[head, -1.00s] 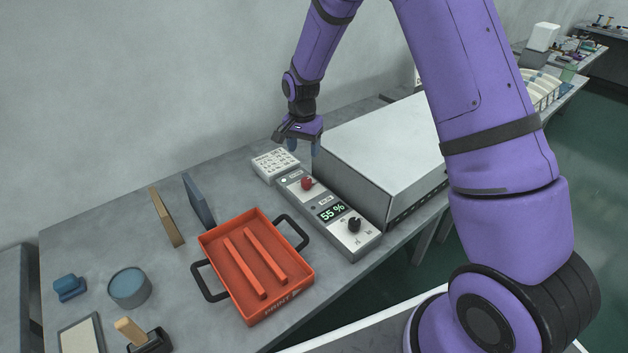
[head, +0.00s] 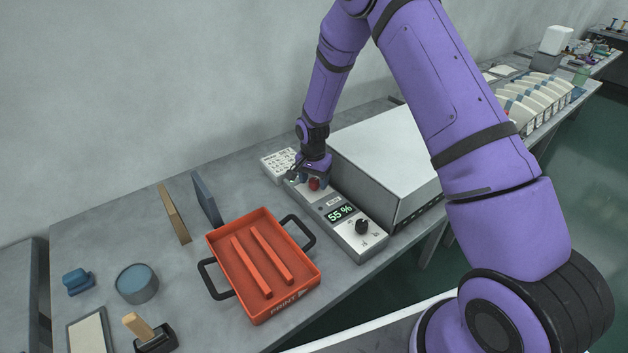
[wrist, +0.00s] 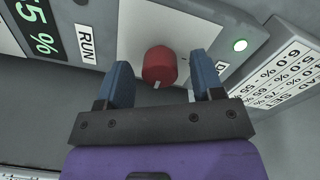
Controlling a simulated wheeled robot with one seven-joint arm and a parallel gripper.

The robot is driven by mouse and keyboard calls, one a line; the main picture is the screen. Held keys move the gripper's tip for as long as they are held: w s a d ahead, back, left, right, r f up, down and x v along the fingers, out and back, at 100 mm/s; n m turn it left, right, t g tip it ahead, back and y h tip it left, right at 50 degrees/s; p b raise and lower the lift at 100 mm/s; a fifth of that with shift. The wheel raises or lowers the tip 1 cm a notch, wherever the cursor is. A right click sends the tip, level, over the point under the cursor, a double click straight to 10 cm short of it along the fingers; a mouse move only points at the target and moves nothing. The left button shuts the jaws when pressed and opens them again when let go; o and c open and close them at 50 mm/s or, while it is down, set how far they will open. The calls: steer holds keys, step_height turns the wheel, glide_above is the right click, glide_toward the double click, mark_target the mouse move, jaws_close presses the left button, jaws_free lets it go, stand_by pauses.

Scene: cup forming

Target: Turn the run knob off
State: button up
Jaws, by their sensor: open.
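The run knob is a red knob (wrist: 159,66) with a pale pointer mark, on a light plate of the grey control box. In the head view the red knob (head: 314,184) shows at the far end of the control box (head: 352,243). My gripper (wrist: 164,82) is open, with one blue finger on each side of the knob. Gaps show between the fingers and the knob, so they look apart.
A display (head: 341,213) reads 55 %, with a black knob (head: 362,227) nearer. A grey metal housing (head: 385,150) stands right of the box. A white number card (head: 278,164) lies behind. An orange tray (head: 262,262) marked PRINT stands at left.

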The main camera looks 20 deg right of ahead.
steer(key=shift+f, duration=0.1)
steer(key=c, duration=0.9)
steer(key=shift+n, duration=0.3)
steer(key=n, duration=0.3)
steer(key=shift+n, duration=0.4)
steer(key=n, duration=0.4)
steer(key=shift+n, duration=0.3)
steer(key=n, duration=0.4)
steer(key=shift+n, duration=2.5)
